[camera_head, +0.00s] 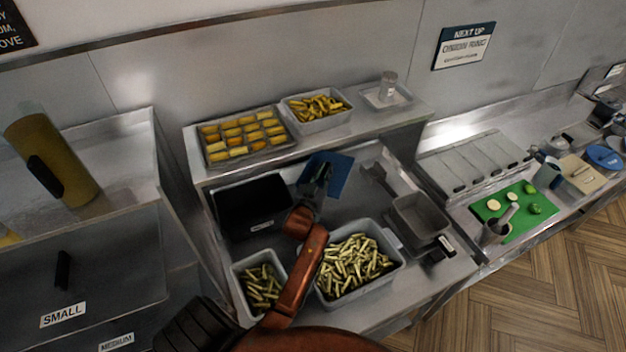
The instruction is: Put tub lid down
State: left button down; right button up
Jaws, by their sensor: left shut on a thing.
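The blue lid (341,177) is a flat, dark blue panel in the middle of the head view, tilted over the back of the steel counter. My left gripper (322,172) is shut on its left edge, and its fingers hide part of it. I cannot tell whether the lid touches the counter. A large grey tub (399,272) of green-yellow sticks stands in front of the gripper, and a smaller tub (237,277) of similar sticks stands to its left. My left forearm partly hides both tubs. My right gripper is not in view.
A black basin (250,205) lies left of the gripper and an empty grey tub (420,222) right. The shelf behind holds a tray of yellow pieces (243,136) and a tub of yellow sticks (318,108). A green board (520,215) lies farther right.

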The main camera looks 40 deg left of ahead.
pick_arm(q)
jog(key=w+a+f+p, duration=0.1)
jog(key=a+f, duration=0.5)
jog(key=f, duration=0.3)
jog(key=shift+w+a+f, duration=0.3)
jog(key=shift+f, duration=0.1)
jog(key=shift+f, duration=0.15)
jog(key=shift+f, duration=0.35)
jog(key=shift+f, duration=0.15)
jog(key=c, duration=1.9)
grip_release()
